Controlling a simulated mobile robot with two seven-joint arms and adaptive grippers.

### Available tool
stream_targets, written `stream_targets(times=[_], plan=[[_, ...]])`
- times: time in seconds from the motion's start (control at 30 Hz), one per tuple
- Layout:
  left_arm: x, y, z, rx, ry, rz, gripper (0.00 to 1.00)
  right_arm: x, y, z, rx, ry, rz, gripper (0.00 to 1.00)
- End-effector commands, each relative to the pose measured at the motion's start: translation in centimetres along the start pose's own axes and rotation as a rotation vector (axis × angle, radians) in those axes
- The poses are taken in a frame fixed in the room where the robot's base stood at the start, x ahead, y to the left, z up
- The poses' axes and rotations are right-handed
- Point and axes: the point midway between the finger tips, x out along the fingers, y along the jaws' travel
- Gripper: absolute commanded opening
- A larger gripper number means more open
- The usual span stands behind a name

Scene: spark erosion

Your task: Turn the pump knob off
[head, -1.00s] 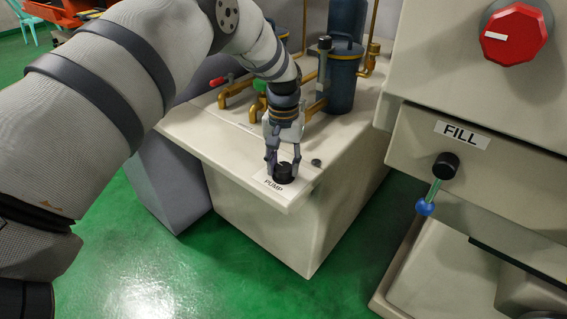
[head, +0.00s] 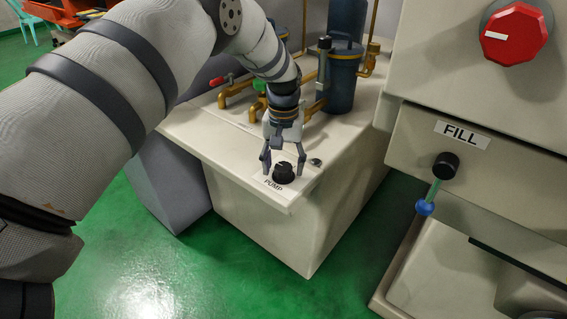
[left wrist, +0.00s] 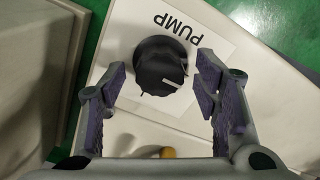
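The black pump knob (head: 284,173) sits on a white label reading PUMP (head: 273,185) at the front corner of the cream cabinet top. In the left wrist view the knob (left wrist: 160,66) shows a pale pointer line aimed to the right and slightly down. My left gripper (head: 283,163) is over the knob with its fingers spread. In the left wrist view the gripper (left wrist: 161,85) is open, one finger on each side of the knob, with gaps between pads and knob. My right gripper is not in view.
A small dark round part (head: 316,162) is on the cabinet top right of the knob. Brass pipes with a red-handled valve (head: 217,82) and blue canisters (head: 342,80) stand behind. A FILL panel (head: 462,134) with a lever and a red knob (head: 516,34) are at right.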

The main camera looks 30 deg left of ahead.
Motion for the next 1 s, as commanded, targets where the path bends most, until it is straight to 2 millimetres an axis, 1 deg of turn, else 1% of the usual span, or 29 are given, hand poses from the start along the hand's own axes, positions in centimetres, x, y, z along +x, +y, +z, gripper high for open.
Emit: stream_targets(times=[0.17,0.27,0.37,0.5,0.6,0.7,0.83,1.0], plan=[[0.0,0.0,0.0,0.001,0.0,0.0,0.56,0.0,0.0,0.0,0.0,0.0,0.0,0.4],[-0.8,0.0,-0.1,0.001,0.002,0.001,0.56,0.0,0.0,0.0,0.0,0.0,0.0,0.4],[-3.2,0.0,-0.1,0.001,0.006,0.001,0.56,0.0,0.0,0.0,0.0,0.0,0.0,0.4],[-7.1,0.0,-0.1,0.001,0.005,0.001,0.56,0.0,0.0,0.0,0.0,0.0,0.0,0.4],[-9.5,0.0,-0.1,0.001,0.004,0.001,0.56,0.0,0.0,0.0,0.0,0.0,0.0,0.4],[-11.1,0.0,-0.1,0.001,0.003,0.0,0.56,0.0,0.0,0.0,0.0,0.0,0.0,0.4],[-12.0,0.0,0.0,0.001,0.001,0.0,0.56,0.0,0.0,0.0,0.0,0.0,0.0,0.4],[-12.1,0.0,0.0,0.001,0.0,0.0,0.56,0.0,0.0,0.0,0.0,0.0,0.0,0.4]])
